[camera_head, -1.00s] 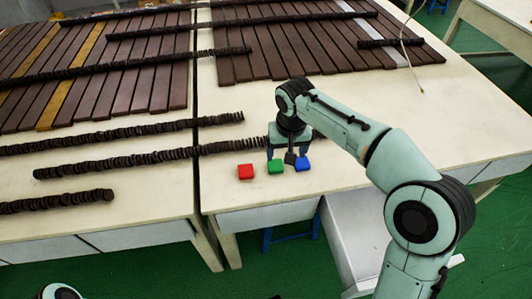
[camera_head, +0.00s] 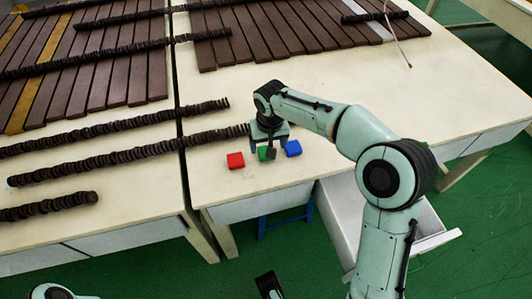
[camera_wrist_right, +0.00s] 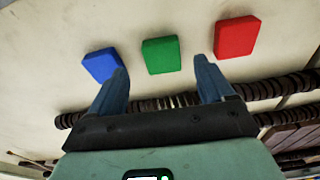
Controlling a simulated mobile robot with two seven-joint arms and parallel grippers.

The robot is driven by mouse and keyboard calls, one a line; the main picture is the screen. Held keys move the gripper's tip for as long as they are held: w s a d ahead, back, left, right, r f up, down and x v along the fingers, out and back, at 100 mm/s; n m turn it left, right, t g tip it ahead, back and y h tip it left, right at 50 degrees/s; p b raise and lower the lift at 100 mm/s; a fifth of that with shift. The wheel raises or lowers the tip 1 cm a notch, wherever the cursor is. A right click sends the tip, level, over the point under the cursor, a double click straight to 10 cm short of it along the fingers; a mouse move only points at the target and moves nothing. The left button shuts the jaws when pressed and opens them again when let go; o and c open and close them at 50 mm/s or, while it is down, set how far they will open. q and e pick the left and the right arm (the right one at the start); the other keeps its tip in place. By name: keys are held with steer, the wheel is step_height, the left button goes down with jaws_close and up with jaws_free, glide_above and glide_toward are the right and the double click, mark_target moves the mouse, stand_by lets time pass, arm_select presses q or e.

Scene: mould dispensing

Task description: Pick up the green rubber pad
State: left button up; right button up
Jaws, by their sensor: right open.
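The green rubber pad (camera_head: 263,153) lies on the pale table near its front edge, between a red pad (camera_head: 235,160) and a blue pad (camera_head: 293,148). My right gripper (camera_head: 268,148) is open above it and partly hides it. In the right wrist view, the green pad (camera_wrist_right: 161,55) appears between and just beyond the two open fingertips (camera_wrist_right: 160,66). The blue pad (camera_wrist_right: 101,64) is at the left and the red pad (camera_wrist_right: 237,37) at the right. Nothing is held. My left gripper cannot be made out.
A row of dark discs (camera_head: 130,153) ends just left of my right gripper. Brown slats (camera_head: 270,35) cover the back of the table. An open white drawer (camera_head: 342,215) juts out below the front edge. Bare tabletop lies right of the blue pad.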

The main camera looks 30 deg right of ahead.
steer(key=f, duration=0.2)
steer(key=w+f, duration=0.1)
steer(key=f, duration=0.1)
steer(key=shift+b, duration=0.35)
steer(key=c, duration=1.1)
steer(key=shift+r, duration=0.15)
steer(key=shift+c, duration=0.2)
